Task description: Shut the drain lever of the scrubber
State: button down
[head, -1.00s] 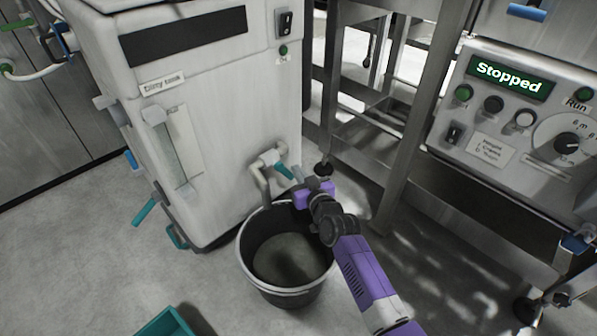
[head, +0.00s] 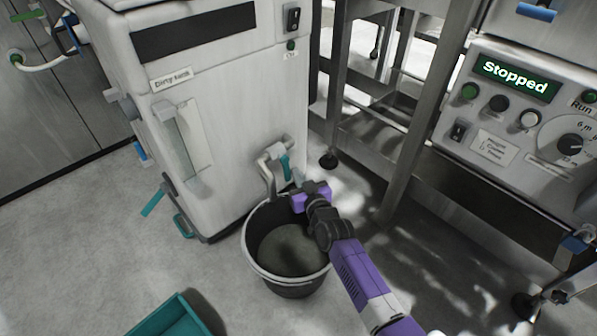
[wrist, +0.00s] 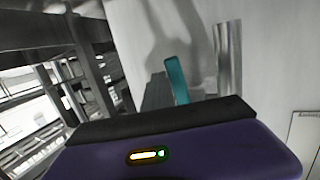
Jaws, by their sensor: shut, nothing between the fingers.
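The scrubber is the white cabinet (head: 225,100) with a "Dirty tank" label. A white drain pipe (head: 268,163) comes out low on its front, and a teal lever (head: 286,167) sits on it. The lever hangs close to upright, its lower end near my gripper. My gripper (head: 298,192), purple and dark, is just below and right of the lever, over the bucket's rim, shut and empty. In the wrist view the lever (wrist: 177,80) stands just beyond my gripper's dark front edge. I cannot tell whether they touch; the fingertips are hard to make out.
A dark bucket (head: 250,262) stands under the pipe, with grey content inside. A teal bin (head: 172,318) is at the bottom.

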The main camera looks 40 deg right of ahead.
jog(key=shift+a+p, duration=0.3)
jog(key=shift+p, duration=0.3)
jog(key=shift+d+f+b, duration=0.1)
jog(key=shift+f+b, duration=0.3)
jog(key=shift+b, duration=0.25)
jog(key=shift+d+r, duration=0.1)
jog(key=v, duration=1)
dwell(0.6)
